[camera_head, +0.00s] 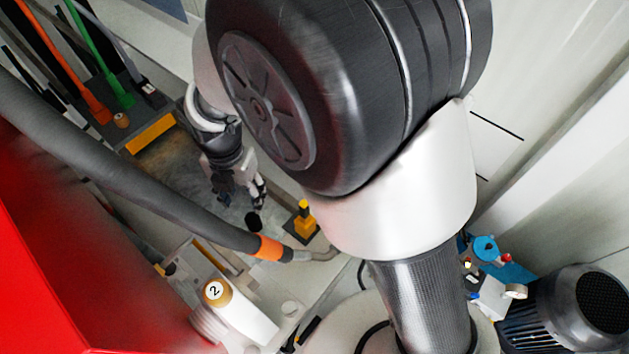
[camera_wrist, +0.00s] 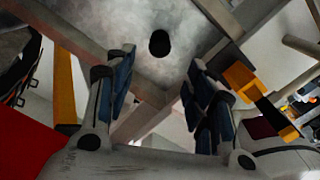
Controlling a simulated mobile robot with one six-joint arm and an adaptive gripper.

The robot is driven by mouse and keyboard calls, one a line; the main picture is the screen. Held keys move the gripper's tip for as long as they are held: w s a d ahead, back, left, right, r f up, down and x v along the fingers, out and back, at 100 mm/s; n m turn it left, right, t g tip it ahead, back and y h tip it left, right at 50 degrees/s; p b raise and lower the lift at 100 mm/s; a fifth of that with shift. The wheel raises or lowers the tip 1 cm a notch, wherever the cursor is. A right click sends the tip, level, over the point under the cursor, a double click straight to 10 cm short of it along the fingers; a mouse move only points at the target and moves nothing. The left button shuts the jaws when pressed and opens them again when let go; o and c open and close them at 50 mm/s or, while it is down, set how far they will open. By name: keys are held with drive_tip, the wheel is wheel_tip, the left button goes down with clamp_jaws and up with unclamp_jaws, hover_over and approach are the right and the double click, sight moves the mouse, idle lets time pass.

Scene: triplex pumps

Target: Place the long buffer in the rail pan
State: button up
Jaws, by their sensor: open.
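A small black round-ended piece (camera_head: 253,222), possibly the long buffer, shows just beyond my gripper (camera_head: 241,192) in the head view. In the wrist view it is a dark oval (camera_wrist: 160,43) on a mottled grey surface, ahead of the gap between my fingers. Its length cannot be told. My gripper (camera_wrist: 158,88) is open, with nothing between its blue-padded fingers, and apart from the dark piece. The grey metal floor with a raised rim (camera_head: 172,170), probably the rail pan, lies below and beside my gripper; my arm hides part of it.
A yellow-and-black post (camera_head: 304,222) stands close right of my gripper. A thick grey hose (camera_head: 130,180) with an orange band crosses in front. Orange and green handled tools (camera_head: 95,100) stand upper left. A red panel (camera_head: 60,280) and a motor (camera_head: 575,310) fill the lower corners.

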drive_tip(key=d+r+m+t, duration=0.2)
drive_tip(key=d+r+m, duration=1.25)
drive_tip(key=d, duration=0.25)
drive_tip(key=s+d+r+m+t, duration=0.2)
drive_tip(key=s+d+m, duration=0.9)
drive_tip(key=m, duration=0.8)
drive_tip(key=shift+d+r+t, duration=0.3)
drive_tip(key=shift+d+r, duration=0.5)
drive_tip(key=shift+r, duration=0.1)
wheel_tip(320, 180, down, 7)
drive_tip(key=b, duration=0.7)
drive_tip(key=shift+f, duration=0.15)
